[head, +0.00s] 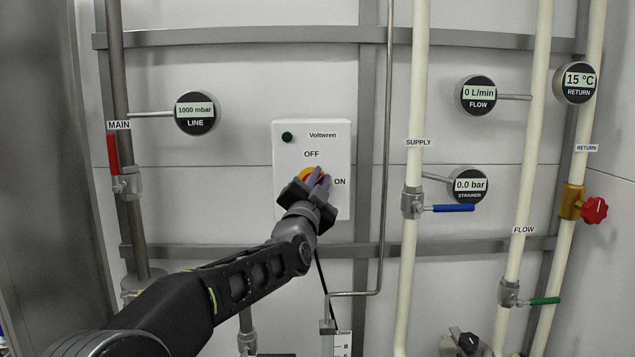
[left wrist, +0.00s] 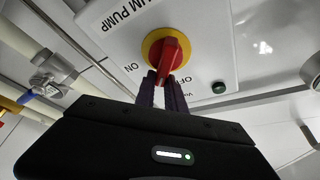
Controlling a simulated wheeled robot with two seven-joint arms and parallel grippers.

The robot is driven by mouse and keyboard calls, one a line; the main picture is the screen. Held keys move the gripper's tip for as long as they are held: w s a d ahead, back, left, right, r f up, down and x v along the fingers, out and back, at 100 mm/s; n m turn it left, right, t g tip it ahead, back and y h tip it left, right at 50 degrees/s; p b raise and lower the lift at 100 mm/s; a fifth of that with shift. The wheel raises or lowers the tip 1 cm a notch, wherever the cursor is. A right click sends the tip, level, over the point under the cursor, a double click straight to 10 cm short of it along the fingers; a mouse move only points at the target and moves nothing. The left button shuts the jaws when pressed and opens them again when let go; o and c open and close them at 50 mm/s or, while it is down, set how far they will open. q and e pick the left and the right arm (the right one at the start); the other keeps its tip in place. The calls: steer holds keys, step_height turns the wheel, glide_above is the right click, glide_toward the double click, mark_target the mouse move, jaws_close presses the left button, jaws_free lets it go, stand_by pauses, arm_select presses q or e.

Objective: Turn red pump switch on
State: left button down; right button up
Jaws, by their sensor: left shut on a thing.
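The red pump switch (left wrist: 170,54) is a red rotary handle on a yellow round base, on a white panel box. In the head view most of its yellow and red base (head: 308,175) is hidden by my left gripper. My left gripper (head: 321,181) reaches up from below, its purple fingers shut on the handle. In the left wrist view its fingertips (left wrist: 165,79) close around the handle's end. There the handle points between the ON and OFF labels. My right gripper is not in view.
The white box (head: 284,150) carries a dark green lamp (head: 287,136), looking unlit. A thin grey pipe (head: 385,150) runs just right of the box. The supply pipe's blue-handled valve (head: 452,208) is further right, the red-handled main valve (head: 114,155) left.

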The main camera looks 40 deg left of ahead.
arm_select(q)
steer(key=shift+w+f+m+g+h, duration=0.1)
steer(key=shift+f+m+g+h, duration=0.35)
steer(key=shift+m, duration=1.3)
steer(key=shift+f+m+g+h, duration=0.35)
steer(key=shift+m+h, duration=0.35)
steer(key=shift+m, duration=1.1)
steer(key=shift+w+f+m+g+h, duration=0.1)
steer(key=shift+f+m+g+h, duration=0.3)
steer(key=shift+m, duration=1.35)
steer(key=shift+r, duration=0.15)
steer(key=c, duration=1.7)
jaws_free()
steer(key=shift+p, duration=0.3)
steer(key=shift+c, duration=0.2)
steer(key=o, duration=0.3)
steer(key=shift+s+a+r, duration=0.1)
steer(key=shift+a, duration=0.05)
steer(key=shift+o, duration=0.2)
steer(key=shift+d, duration=0.2)
